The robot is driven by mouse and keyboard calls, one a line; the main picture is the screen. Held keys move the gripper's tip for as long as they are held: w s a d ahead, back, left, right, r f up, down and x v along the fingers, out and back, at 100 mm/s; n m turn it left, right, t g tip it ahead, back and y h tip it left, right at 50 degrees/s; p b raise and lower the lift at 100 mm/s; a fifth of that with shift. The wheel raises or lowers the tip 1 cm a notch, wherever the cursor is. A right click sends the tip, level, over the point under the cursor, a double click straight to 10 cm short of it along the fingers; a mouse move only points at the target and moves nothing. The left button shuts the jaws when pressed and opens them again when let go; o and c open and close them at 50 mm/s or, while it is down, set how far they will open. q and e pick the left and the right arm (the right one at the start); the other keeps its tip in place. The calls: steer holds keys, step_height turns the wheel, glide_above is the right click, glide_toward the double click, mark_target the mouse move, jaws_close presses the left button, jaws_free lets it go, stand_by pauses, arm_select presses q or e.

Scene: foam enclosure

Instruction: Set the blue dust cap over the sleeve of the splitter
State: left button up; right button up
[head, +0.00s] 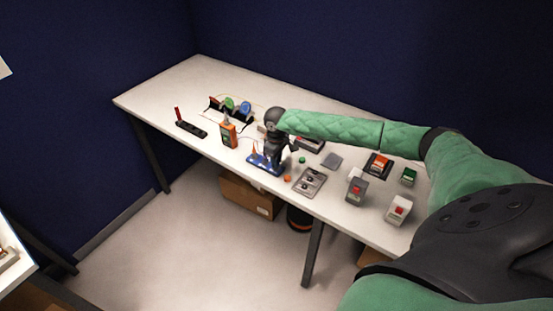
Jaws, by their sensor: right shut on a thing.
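My right gripper (272,156) points down at the middle of the table, low over a blue base (264,167) with small upright parts, which looks like the splitter. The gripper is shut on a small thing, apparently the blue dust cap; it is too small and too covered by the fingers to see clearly. I cannot make out the sleeve or whether the cap touches it. A small orange cap (288,179) and a small green cap (302,160) lie on the table to the right of the blue base. My left gripper is not in view.
The white table (180,85) holds an orange handheld meter (229,134), a black strip with a red part (190,129), a rack with green and blue reels (230,107), a grey plate (309,181) and several small boxes at right. The far left tabletop is clear.

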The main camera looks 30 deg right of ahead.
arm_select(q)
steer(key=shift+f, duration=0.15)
arm_select(e)
steer(key=shift+f, duration=0.7)
steer(key=o, duration=1)
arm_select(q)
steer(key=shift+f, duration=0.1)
arm_select(e)
steer(key=shift+r, duration=0.1)
steer(key=shift+r+b, duration=0.25)
steer(key=shift+b, duration=0.2)
step_height(320, 180, up, 4)
steer(key=shift+f+b, duration=0.2)
steer(key=shift+b, duration=0.9)
step_height(320, 180, up, 2)
steer(key=shift+r+b, duration=0.1)
steer(key=shift+b, duration=0.25)
steer(key=shift+r, duration=0.6)
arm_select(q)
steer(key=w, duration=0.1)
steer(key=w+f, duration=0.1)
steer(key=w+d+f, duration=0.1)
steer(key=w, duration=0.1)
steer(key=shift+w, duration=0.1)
